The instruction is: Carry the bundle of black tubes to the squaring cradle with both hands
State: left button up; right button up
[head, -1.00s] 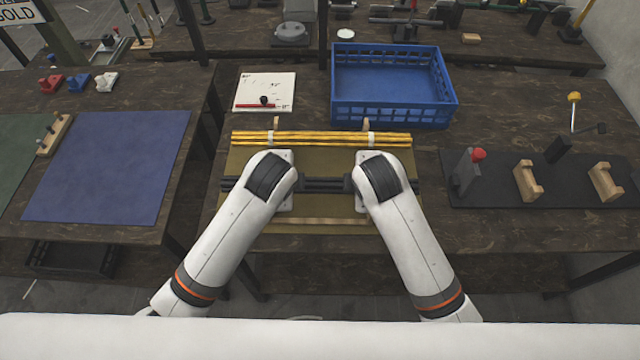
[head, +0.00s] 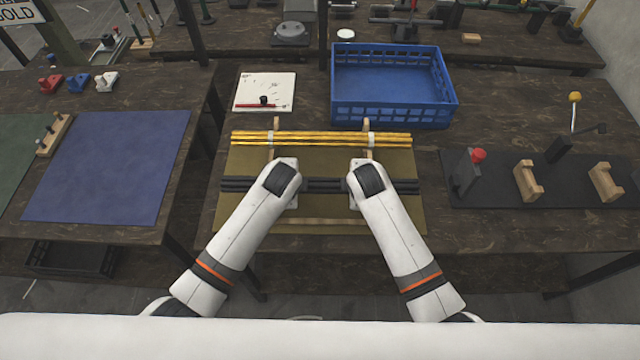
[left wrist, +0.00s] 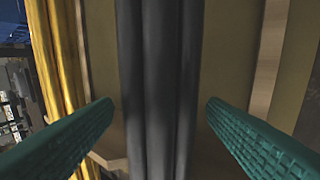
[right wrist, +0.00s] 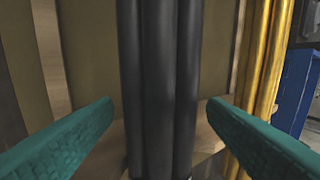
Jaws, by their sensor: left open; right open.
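The bundle of black tubes (head: 405,187) lies left to right across an olive mat, on supports largely hidden by my arms. My left gripper (left wrist: 160,103) is open, its teal fingers on either side of the bundle (left wrist: 150,60) with gaps. My right gripper (right wrist: 160,103) is also open, its fingers straddling the bundle (right wrist: 160,60) without visible contact. In the head view both fingertips are hidden under my wrists. A black base plate with wooden saddles (head: 527,180) and a red-knobbed upright (head: 468,170) stands at right, seemingly the squaring cradle (head: 500,198).
A bundle of yellow tubes (head: 320,138) with white bands lies just behind the black one. A blue crate (head: 395,118) stands behind it. A white board (head: 265,92) with a red item lies at back left. A hammer-like tool (head: 574,110) stands behind the black plate.

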pick_arm(q)
jog(key=shift+c, duration=0.5)
pick_arm(e)
jog(key=shift+c, duration=0.5)
pick_arm(q)
grip_shut()
pick_arm(e)
grip_shut()
pick_arm(q)
jog(key=shift+w+r, duration=0.1)
jog(key=shift+r, duration=0.1)
pick_arm(e)
jog(key=shift+w+r, duration=0.1)
jog(key=shift+r, duration=0.15)
